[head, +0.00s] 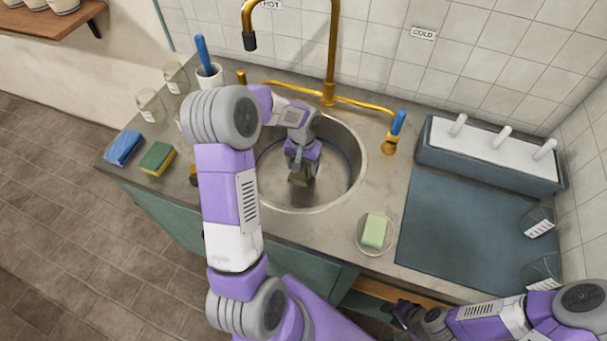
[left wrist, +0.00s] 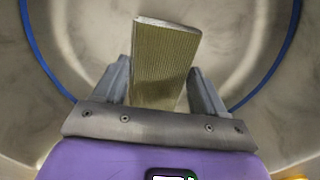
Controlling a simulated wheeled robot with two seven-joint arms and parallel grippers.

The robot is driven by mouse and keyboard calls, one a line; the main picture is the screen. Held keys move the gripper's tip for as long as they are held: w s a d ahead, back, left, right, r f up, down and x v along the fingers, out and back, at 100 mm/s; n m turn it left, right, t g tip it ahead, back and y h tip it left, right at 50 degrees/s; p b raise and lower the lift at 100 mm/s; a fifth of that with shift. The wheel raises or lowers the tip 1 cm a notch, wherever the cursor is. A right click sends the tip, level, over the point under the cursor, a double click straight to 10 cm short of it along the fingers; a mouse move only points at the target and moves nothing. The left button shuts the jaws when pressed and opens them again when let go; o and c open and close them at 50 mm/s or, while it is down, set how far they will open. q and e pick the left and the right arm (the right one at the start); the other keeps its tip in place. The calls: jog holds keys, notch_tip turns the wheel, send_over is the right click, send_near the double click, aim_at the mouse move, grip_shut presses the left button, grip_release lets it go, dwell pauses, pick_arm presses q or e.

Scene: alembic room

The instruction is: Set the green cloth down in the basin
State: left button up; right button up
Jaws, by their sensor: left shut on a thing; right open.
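The green cloth (left wrist: 165,60) is a folded, ribbed, olive-green piece that stands up between the fingers of my left gripper (left wrist: 160,85) in the left wrist view. In the head view my left gripper (head: 302,172) reaches down inside the round metal basin (head: 338,187), shut on the cloth (head: 298,178). Whether the cloth touches the basin floor cannot be told. The basin wall also shows in the left wrist view (left wrist: 60,35), with a blue line curving around it. My right gripper (head: 398,312) is open and empty at the lower right, by the counter front.
A brass tap (head: 333,50) rises behind the basin. A soap dish (head: 373,232) with green soap stands front right. A blue cloth (head: 123,147) and a sponge (head: 157,158) lie left. A drying mat (head: 470,230), rack (head: 487,160) and glasses stand right. An open drawer (head: 385,291) juts out below.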

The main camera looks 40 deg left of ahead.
aim_at(303, 174)
pick_arm(q)
jog(key=shift+f+b, duration=0.6)
jog(key=shift+f, duration=1.55)
jog(key=shift+f, duration=0.25)
jog(key=o, duration=1)
jog(key=shift+w+r, duration=0.1)
notch_tip(303, 174, up, 12)
jog(key=p, duration=0.3)
jog(key=shift+r, duration=0.15)
